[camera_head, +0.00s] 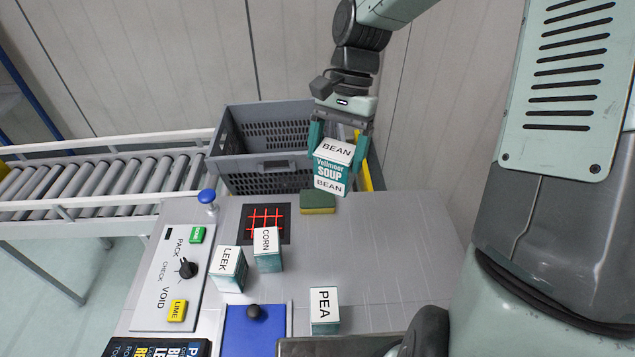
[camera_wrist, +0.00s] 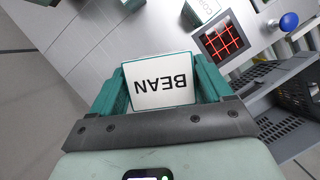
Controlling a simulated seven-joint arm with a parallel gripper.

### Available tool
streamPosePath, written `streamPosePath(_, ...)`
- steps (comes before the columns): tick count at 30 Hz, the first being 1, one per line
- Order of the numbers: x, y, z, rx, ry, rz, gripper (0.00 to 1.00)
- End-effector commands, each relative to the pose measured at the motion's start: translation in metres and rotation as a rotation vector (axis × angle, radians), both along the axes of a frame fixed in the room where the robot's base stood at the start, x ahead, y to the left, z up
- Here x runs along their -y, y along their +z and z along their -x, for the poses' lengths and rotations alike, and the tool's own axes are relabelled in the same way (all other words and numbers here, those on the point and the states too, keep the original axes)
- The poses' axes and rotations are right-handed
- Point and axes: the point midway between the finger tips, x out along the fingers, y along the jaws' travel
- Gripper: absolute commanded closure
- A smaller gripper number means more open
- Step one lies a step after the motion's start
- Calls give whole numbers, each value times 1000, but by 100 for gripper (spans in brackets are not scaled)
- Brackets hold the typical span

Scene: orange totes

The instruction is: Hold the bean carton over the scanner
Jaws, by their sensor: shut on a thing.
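The bean carton (camera_head: 330,169) is white and teal, with BEAN on its top and a soup label on its side. My gripper (camera_head: 337,146) is shut on it and holds it raised at the back right of the table, by the grey crate. In the wrist view the carton's top (camera_wrist: 161,82) sits between the teal fingers of my gripper (camera_wrist: 163,85). The scanner (camera_head: 265,221) is a dark square with glowing red lines in the tabletop. The bean carton is to the right of the scanner, not above it.
The corn carton (camera_head: 268,250) stands at the scanner's front edge, with the leek carton (camera_head: 229,269) left of it. The pea carton (camera_head: 324,311) stands nearer the front. A sponge (camera_head: 318,202) lies right of the scanner. The grey crate (camera_head: 228,155) and roller conveyor (camera_head: 95,182) are behind.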

Motion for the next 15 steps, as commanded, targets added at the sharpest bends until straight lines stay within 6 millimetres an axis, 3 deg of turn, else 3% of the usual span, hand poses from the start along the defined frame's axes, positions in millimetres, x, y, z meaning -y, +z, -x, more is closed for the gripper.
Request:
streamPosePath(8, 20, 38, -21, -7, 214, 5, 63)
streamPosePath(11, 12, 42, -30, -6, 207, 4, 63)
streamPosePath(15, -10, 32, -38, 1, 98, 2, 63)
